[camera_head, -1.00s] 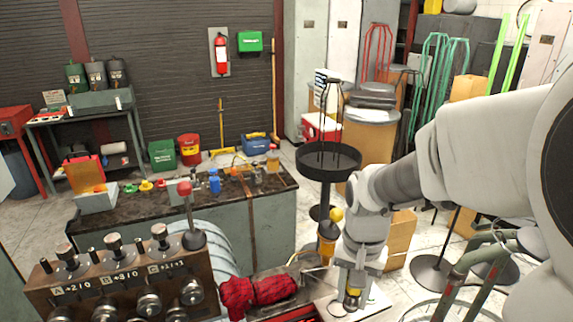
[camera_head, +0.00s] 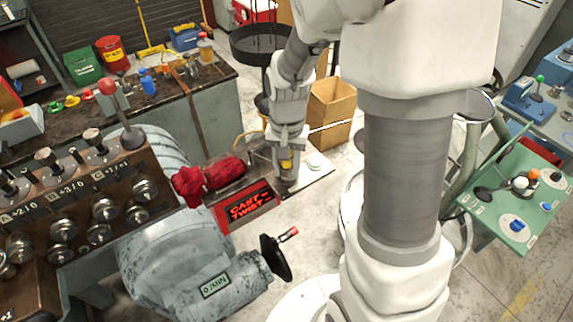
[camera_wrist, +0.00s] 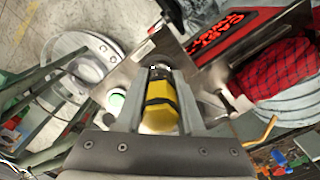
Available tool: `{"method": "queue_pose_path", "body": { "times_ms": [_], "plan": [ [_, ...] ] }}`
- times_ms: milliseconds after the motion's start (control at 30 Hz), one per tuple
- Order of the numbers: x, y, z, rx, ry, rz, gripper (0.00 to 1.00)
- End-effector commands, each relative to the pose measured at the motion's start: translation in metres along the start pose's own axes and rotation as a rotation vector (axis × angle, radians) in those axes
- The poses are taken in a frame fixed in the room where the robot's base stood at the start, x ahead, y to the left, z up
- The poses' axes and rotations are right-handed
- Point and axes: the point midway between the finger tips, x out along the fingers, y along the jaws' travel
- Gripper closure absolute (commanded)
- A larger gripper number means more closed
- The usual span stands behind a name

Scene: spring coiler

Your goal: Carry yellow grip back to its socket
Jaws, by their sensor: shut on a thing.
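The yellow grip, with black bands, is between the two fingers of my gripper (camera_wrist: 160,108) in the wrist view, where the grip (camera_wrist: 161,92) points up toward a metal plate (camera_wrist: 125,80). In the head view my gripper (camera_head: 287,172) points down over the bright plate (camera_head: 312,172) beside the red-lettered box, with a little of the yellow grip (camera_head: 286,164) showing. The grip's far end is close to a dark round part in the wrist view; I cannot tell whether they touch. I cannot make out the socket for certain.
A red cloth (camera_head: 222,175) lies left of my gripper, beside the red-lettered sign (camera_head: 250,205). The coiler's dark crank (camera_head: 274,258) stands in front. A green tray (camera_head: 520,190) with small round pieces is at the right.

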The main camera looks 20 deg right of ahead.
Motion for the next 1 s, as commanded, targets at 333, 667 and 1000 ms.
{"method": "queue_pose_path", "body": {
  "times_ms": [333,667,1000],
  "plan": [
    [0.004,0.0,0.0,0.0,0.0,0.0,0.38],
    [0.002,0.0,0.0,0.0,0.0,0.0,0.33],
    [-0.047,-0.001,-0.002,0.0,0.007,-0.003,0.33]
  ]
}}
